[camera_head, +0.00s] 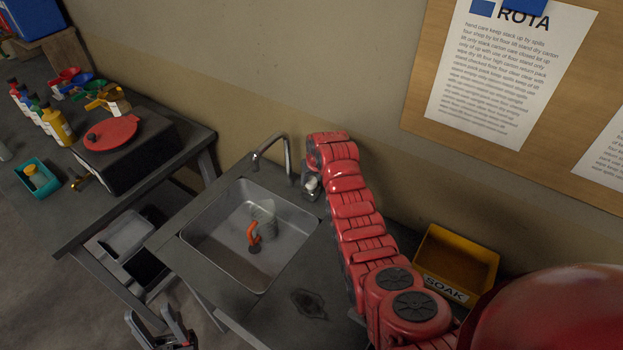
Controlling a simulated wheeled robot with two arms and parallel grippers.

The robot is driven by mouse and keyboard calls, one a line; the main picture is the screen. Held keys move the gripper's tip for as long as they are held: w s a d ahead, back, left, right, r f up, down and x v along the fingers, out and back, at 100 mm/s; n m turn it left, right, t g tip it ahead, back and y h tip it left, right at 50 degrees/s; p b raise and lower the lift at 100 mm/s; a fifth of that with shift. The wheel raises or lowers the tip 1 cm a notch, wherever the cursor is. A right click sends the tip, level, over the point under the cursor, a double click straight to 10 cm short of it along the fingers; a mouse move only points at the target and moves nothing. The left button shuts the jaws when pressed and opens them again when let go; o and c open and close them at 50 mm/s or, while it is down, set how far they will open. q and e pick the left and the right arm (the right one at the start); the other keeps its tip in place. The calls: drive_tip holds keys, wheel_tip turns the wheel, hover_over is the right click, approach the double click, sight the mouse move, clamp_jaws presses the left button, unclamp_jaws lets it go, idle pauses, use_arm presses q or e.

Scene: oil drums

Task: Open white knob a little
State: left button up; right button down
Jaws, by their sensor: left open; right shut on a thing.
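The white knob (312,183) sits at the back of the sink counter, just right of the metal tap (288,160). My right gripper (311,190) is at the far end of the red arm and is shut on the white knob. The gripper hides part of the knob, so its turn angle cannot be read. My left gripper (151,313) is open and empty at the bottom left, low in front of the counter. No water shows from the tap.
The sink (194,239) holds an orange-handled thing (253,237) and a greyish container. A yellow SOAK bin (457,262) stands right of my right arm. A left bench (103,203) carries bottles, a black box with a red lid (111,133) and a teal tray (37,179).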

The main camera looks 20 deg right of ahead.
drive_tip(key=shift+d+f+n+g+y+b, duration=0.15)
drive_tip(key=shift+n+y+b, duration=0.3)
drive_tip(key=shift+n+b, duration=1.45)
drive_tip(key=shift+a+f+n+g+y+b, duration=0.15)
drive_tip(key=shift+n+y+b, duration=0.4)
drive_tip(key=shift+b, duration=2.6)
drive_tip(key=shift+d+r+n+b, duration=0.1)
drive_tip(key=shift+r+n+b, duration=0.1)
drive_tip(key=shift+n+b, duration=0.45)
drive_tip(key=shift+c, duration=1.8)
unclamp_jaws()
drive_tip(key=shift+r, duration=0.1)
